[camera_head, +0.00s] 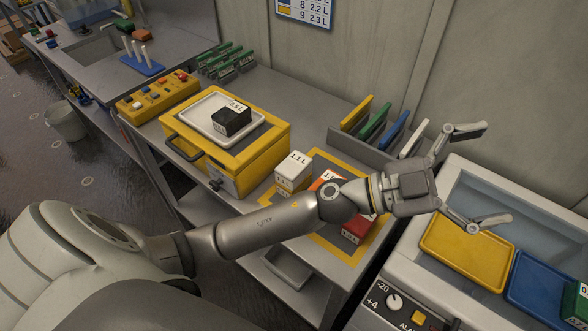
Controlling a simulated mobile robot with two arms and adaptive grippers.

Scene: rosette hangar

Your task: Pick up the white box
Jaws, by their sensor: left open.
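The white box (292,171), labelled 1.1 L, stands upright on the table beside the yellow case, at the left edge of a yellow-bordered mat (344,247). My left forearm passes just in front of it and may hide its lower part. My left gripper (488,174) is open and empty, fingers spread wide. It is to the right of the white box, over the left part of the grey bin, and apart from the box. My right gripper is not in view.
A red box (356,232) is partly hidden behind my left arm. A black-sided box (231,121) sits on a tray (198,112) on the yellow case (262,158). Coloured upright panels (374,125) stand behind the mat. The grey bin holds yellow (466,250) and blue (545,284) trays.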

